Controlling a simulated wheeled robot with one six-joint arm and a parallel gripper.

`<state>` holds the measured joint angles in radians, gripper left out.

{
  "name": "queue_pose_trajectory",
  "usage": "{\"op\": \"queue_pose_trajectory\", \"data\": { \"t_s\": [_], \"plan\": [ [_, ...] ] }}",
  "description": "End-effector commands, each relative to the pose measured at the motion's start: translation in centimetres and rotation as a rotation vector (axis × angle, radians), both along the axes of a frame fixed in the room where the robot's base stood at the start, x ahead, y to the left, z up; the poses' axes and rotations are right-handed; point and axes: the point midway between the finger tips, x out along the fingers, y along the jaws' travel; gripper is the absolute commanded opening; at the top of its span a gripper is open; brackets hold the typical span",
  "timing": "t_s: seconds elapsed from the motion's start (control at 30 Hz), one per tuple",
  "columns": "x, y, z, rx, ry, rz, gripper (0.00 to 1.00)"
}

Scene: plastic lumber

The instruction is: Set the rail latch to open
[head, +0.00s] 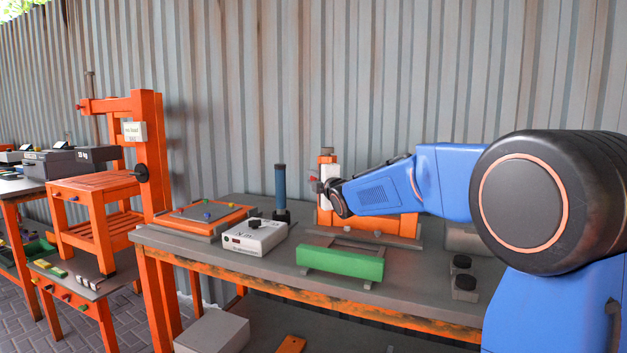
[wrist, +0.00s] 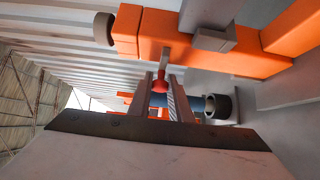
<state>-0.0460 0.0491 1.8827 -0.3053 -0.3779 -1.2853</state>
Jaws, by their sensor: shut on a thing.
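The rail latch appears to be the short grey lever with a red knob (wrist: 160,84) on an orange post (wrist: 185,42) in the wrist view. My gripper (wrist: 161,88) is shut on the red knob, with a finger on either side of it. In the head view my gripper (head: 323,186) is at the orange fixture (head: 366,219) at the back of the workbench, beside its upright post. The knob is tiny there and partly hidden by my gripper. I cannot tell the latch's setting from these views.
On the workbench (head: 210,245) are a green-fronted block (head: 340,264), a white box with a black knob (head: 255,237), a blue-handled upright tool (head: 280,182) and an orange-framed tray (head: 165,222). A corrugated wall stands close behind.

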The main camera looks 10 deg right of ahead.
Motion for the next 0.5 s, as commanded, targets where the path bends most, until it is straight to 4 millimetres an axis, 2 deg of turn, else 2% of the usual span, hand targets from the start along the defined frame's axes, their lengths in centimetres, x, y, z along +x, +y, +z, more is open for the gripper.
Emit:
{"op": "queue_pose_trajectory", "data": {
  "t_s": [0.27,0.3,0.37,0.5],
  "plan": [
    [0.03,0.07,-0.05,-0.001,0.001,0.001,0.00],
    [0.03,0.07,-0.04,-0.001,0.000,0.001,0.20],
    [0.03,0.07,-0.05,-0.001,0.001,0.001,0.34],
    [0.02,0.04,-0.04,-0.001,0.001,0.001,0.36]
  ]
}}
